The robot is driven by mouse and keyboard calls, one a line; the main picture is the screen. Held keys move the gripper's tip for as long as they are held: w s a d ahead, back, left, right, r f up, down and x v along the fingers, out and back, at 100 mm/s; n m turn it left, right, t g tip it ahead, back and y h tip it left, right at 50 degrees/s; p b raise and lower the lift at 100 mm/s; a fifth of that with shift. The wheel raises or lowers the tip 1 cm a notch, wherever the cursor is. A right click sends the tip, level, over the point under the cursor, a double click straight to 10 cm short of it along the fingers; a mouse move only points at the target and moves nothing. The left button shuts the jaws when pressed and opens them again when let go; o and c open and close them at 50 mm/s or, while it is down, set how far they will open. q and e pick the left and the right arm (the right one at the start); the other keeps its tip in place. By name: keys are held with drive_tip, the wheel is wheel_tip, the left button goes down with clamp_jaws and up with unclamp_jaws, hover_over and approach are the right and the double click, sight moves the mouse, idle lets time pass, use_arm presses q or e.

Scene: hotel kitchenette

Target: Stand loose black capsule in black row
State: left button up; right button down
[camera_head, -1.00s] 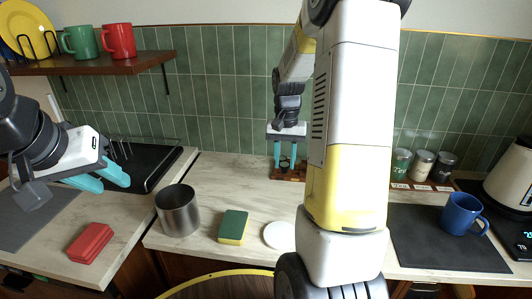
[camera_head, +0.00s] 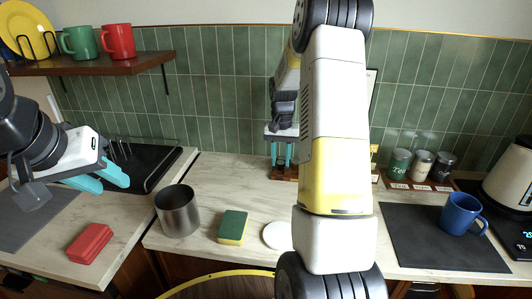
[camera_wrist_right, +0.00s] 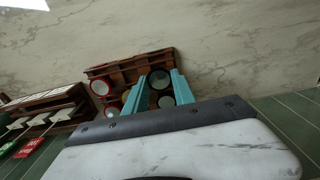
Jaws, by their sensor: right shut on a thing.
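The brown wooden capsule rack (camera_wrist_right: 98,72) is in the right wrist view, with several round capsules in it, one red-rimmed (camera_wrist_right: 100,87) at its left. Part of the rack also shows in the head view (camera_head: 284,174) below my right gripper (camera_head: 281,158). In the right wrist view that gripper (camera_wrist_right: 160,84) has its teal fingers either side of a dark round capsule (camera_wrist_right: 160,78) and is shut on it, over the rack. Whether this capsule touches the rack cannot be told. My left gripper (camera_head: 103,180) is empty and apart from the capsules, above the left counter.
My right arm hides the counter's middle right. A steel canister (camera_head: 178,211), a sponge (camera_head: 233,227) and a white disc (camera_head: 278,236) stand in front of the rack. A red box (camera_head: 91,243) is at left; a blue mug (camera_head: 461,214) stands on a dark mat (camera_head: 420,245) at right.

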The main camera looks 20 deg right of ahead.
sight(280, 162)
drive_tip(key=shift+f, duration=0.15)
drive_tip(key=shift+f, duration=0.45)
drive_tip(key=c, duration=1)
unclamp_jaws()
drive_tip(key=shift+c, duration=0.2)
wheel_tip(280, 162, up, 13)
drive_tip(key=s+a+r+n+t, duration=0.1)
drive_tip(key=s+a+r+t, duration=0.1)
drive_tip(key=s+a+r, duration=0.3)
drive_tip(key=s+a+r+n+t, duration=0.1)
drive_tip(key=s+a, duration=0.2)
drive_tip(key=s, duration=0.4)
drive_tip(key=s+a+r+n+t+y, duration=0.1)
drive_tip(key=s+a+n, duration=0.1)
drive_tip(key=s, duration=0.5)
drive_tip(key=s+a+r+n+t+y, duration=0.1)
drive_tip(key=s+a+t, duration=0.1)
drive_tip(key=s+a, duration=0.2)
drive_tip(key=s, duration=0.3)
drive_tip(key=shift+s+a+r+n, duration=0.25)
drive_tip(key=shift+s+r+n, duration=0.05)
drive_tip(key=shift+n, duration=0.1)
